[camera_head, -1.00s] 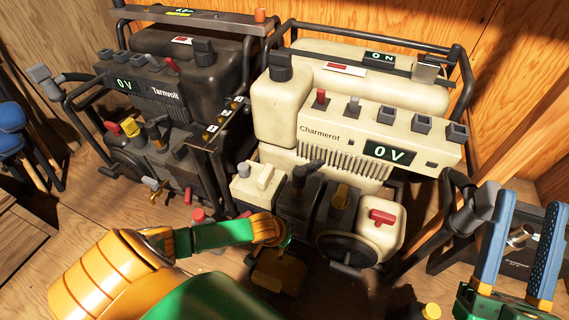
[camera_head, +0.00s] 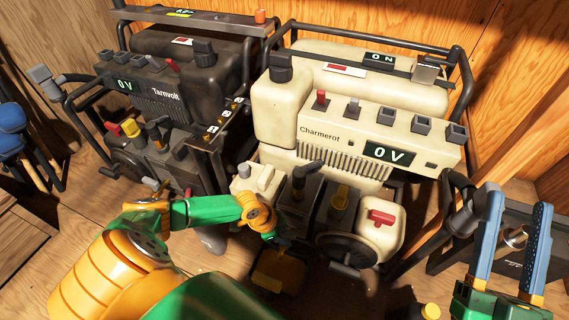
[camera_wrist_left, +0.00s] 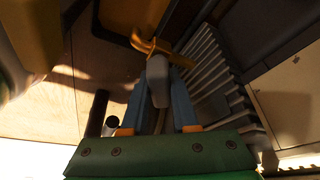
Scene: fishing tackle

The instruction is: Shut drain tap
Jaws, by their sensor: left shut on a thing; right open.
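My left gripper (camera_wrist_left: 158,104) has its blue fingers on either side of the grey lever of the brass-coloured drain tap (camera_wrist_left: 157,72) in the left wrist view, and is shut on it. In the head view my left arm reaches to the low front of the cream Charmerot generator (camera_head: 335,125); its wrist and the machine's shadow hide the tap and fingertips there. My right gripper (camera_head: 519,205) is open and empty at the lower right, fingers pointing up.
The dark Tarnvolt generator (camera_head: 150,90) stands left of the Charmerot, with another brass tap low on its front. A dark yellow tray (camera_head: 278,272) lies on the floor below my left wrist. A dark box (camera_head: 540,225) stands behind my right gripper. Wooden walls close the back.

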